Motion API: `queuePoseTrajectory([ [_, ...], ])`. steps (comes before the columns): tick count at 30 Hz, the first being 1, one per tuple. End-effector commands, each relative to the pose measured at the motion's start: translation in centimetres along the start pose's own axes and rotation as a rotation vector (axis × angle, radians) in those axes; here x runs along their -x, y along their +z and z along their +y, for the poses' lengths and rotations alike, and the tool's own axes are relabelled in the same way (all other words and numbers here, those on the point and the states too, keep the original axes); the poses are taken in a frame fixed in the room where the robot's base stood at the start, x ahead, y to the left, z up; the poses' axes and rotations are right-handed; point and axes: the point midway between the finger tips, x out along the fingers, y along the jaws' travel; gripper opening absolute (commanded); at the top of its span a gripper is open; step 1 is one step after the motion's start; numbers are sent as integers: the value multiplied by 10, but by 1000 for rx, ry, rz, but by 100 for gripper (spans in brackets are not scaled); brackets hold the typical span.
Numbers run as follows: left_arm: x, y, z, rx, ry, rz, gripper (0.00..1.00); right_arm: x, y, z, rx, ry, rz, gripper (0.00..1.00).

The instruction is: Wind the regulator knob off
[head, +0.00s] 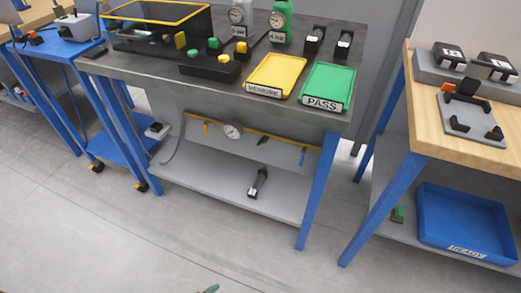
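A pressure gauge (232,131) sits on a yellow air line (262,137) under the middle bench, with a small dark fitting (262,141) to its right and a blue part (303,157) near the right end. A regulator knob is too small to make out for certain. On the bench top, a grey unit (241,18) and a green unit (281,24) each carry a round gauge; the label under the green one seems to read 4 bar. Neither of my grippers shows in the head view.
The grey bench (180,70) holds a yellow REWORK tray (276,75), a green PASS tray (328,86) and a yellow-rimmed dark box (160,12). A wooden bench (440,140) stands right, above a blue READY bin (465,225). A lower shelf (215,185) juts out.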

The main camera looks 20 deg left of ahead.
Motion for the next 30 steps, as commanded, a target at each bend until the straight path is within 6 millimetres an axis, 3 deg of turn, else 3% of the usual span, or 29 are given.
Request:
queuePoseTrajectory([
  [1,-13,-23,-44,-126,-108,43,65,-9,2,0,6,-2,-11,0],
  [3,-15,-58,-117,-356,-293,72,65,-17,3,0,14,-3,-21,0],
  [6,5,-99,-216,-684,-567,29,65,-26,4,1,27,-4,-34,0],
  [9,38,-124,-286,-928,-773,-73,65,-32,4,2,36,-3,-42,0],
  [10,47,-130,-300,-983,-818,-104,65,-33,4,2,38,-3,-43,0],
  [13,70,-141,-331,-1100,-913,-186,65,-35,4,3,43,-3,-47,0],
  [17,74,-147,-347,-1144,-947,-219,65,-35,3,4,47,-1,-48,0],
  [30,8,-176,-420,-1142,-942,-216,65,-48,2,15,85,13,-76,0],
])
